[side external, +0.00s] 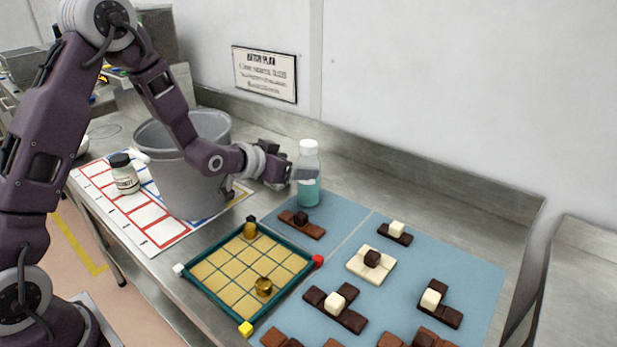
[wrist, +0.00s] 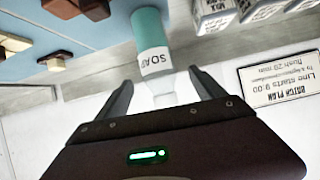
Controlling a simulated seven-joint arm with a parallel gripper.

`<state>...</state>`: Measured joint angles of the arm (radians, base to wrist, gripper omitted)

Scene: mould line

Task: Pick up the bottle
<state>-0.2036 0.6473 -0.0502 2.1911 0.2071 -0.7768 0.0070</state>
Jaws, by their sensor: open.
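The bottle (side external: 309,190) is clear with teal liquid and a white cap, and stands upright on the steel bench by the back wall. In the wrist view the bottle (wrist: 149,30) appears upside down, with a white label reading "SOAP". My gripper (side external: 298,174) is at the upper part of the bottle, coming from the left. In the wrist view my gripper (wrist: 163,88) is open, with one finger on each side of the bottle's neck and cap. A gap shows on both sides.
A large grey bucket (side external: 186,178) stands left of the gripper. A teal-framed board (side external: 212,292) and a blue mat (side external: 460,263) with several chocolate-like pieces lie in front. White boxes (wrist: 213,14) show in the wrist view.

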